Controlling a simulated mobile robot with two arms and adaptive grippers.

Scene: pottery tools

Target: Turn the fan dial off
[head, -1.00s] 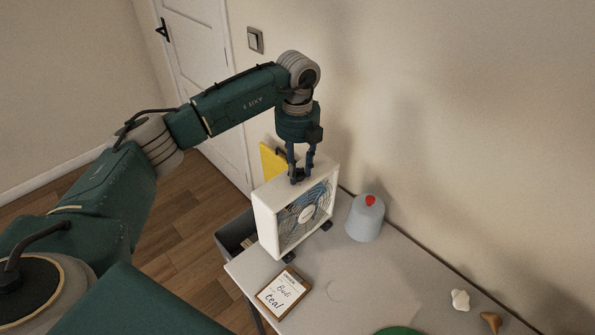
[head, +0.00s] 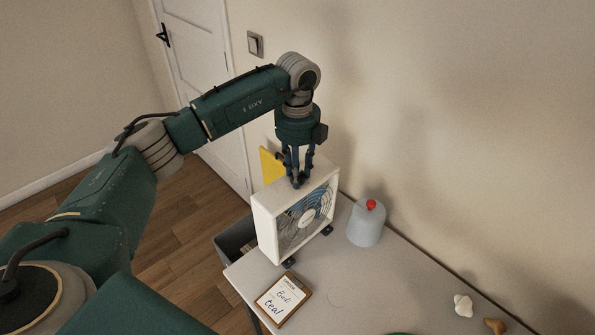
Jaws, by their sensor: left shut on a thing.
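A white box fan (head: 268,231) with a blue-tinted round grille stands upright on the grey table. My left gripper (head: 299,184) points down at the fan's top face, with its fingertips close together there. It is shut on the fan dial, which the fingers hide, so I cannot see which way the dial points. My right gripper is not in the head view.
The table (head: 350,290) also holds a clipboard (head: 283,298) in front of the fan, a grey-blue rounded object (head: 366,226) with a red top right of it, and small white (head: 463,305) and brown (head: 495,326) pieces. A dark bin (head: 236,240) stands left. The wall is close behind.

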